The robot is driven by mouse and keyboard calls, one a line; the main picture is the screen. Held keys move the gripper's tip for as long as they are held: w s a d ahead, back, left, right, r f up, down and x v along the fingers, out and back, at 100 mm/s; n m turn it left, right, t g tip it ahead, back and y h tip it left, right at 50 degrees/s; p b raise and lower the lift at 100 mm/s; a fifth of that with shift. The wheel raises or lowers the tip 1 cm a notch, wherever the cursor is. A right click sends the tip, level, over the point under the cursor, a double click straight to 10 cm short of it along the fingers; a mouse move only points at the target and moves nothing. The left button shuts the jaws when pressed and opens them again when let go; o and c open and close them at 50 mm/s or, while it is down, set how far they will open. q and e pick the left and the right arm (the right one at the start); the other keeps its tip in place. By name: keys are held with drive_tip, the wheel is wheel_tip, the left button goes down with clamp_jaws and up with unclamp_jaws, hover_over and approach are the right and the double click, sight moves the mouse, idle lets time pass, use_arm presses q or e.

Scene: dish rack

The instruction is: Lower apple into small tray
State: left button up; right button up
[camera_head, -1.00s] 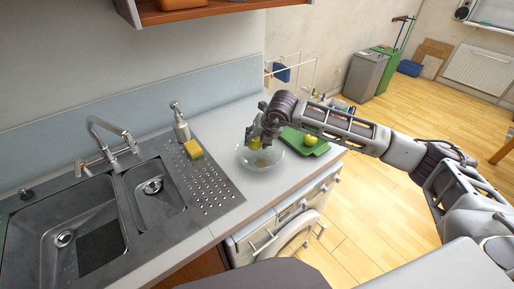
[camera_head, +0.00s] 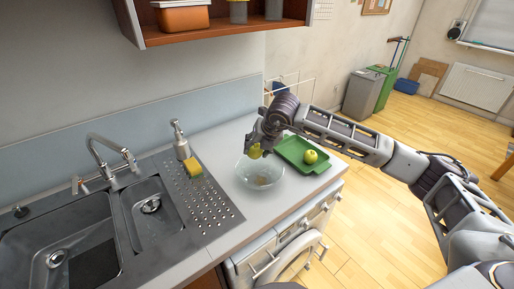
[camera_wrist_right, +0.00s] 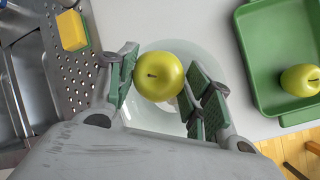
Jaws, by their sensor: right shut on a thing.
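My right gripper (camera_head: 257,148) is shut on a yellow-green apple (camera_wrist_right: 159,76). In the right wrist view the apple sits between the two green finger pads, above a clear glass bowl (camera_wrist_right: 142,114). In the head view the held apple (camera_head: 255,152) is partly hidden by the gripper, above the far side of the bowl (camera_head: 260,182). The small green tray (camera_head: 290,151) lies on the counter just right of the bowl. A second yellow-green apple (camera_head: 310,157) rests in the tray. It also shows in the right wrist view (camera_wrist_right: 301,80). My left gripper is out of view.
A steel double sink (camera_head: 98,215) with a tap (camera_head: 108,160) is on the left. A soap dispenser (camera_head: 181,140) and a yellow-green sponge (camera_head: 193,169) stand by the perforated drainboard (camera_head: 205,198). A wooden shelf (camera_head: 205,30) hangs above. The tray's left part is bare.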

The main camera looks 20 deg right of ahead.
drive_tip(key=shift+w+d+r, duration=0.15)
drive_tip(key=shift+w+d, duration=0.05)
drive_tip(key=shift+d, duration=0.25)
drive_tip(key=shift+w+d+r+b, duration=0.3)
drive_tip(key=shift+d+b, duration=0.15)
drive_tip(key=shift+d, duration=0.15)
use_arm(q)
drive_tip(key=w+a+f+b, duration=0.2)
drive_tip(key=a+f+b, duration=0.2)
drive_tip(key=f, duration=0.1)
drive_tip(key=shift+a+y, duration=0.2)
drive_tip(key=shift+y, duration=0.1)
use_arm(e)
drive_tip(key=w+d+f, duration=0.2)
drive_tip(key=w+d, duration=0.2)
drive_tip(key=d, duration=0.5)
drive_tip(key=w+d+f, duration=0.2)
drive_tip(key=w+d, duration=0.3)
drive_tip(key=d, duration=0.5)
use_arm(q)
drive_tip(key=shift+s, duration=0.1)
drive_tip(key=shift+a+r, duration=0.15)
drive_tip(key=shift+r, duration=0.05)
use_arm(e)
drive_tip(key=shift+w+a, duration=0.25)
drive_tip(key=shift+w, duration=0.15)
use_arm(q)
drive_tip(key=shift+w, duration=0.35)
